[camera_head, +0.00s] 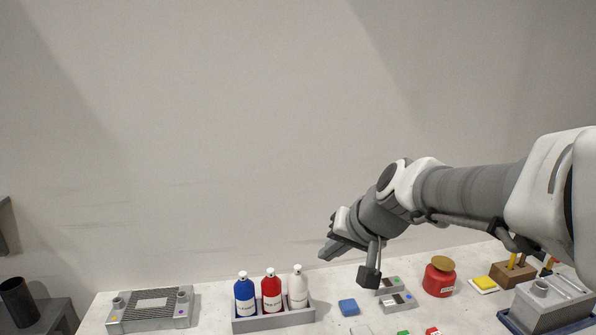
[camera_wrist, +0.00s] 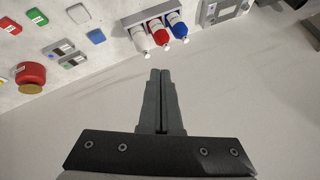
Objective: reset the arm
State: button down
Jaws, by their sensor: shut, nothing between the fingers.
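My gripper (camera_head: 328,251) is at the end of my arm, which reaches in from the right in the head view. It is held above the back part of the table (camera_head: 215,318), in front of the bare wall. In the wrist view my gripper (camera_wrist: 160,72) shows its two dark fingers pressed together with nothing between them. It touches none of the things on the table.
A grey tray (camera_head: 274,322) holds blue, red and white bottles. A grey jig (camera_head: 150,311) stands left of it. Open space surrounds my gripper.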

jog(key=s+d+f+h, duration=0.1)
jog(key=s+d, duration=0.3)
jog(key=s, duration=0.6)
jog(key=s+d+f+n+g+h, duration=0.1)
jog(key=s+d+h, duration=0.2)
jog(key=s, duration=0.7)
jog(key=shift+d+f+n, duration=0.2)
jog(key=shift+d+n, duration=0.1)
jog(key=shift+d, duration=0.35)
jog(key=shift+d, duration=0.1)
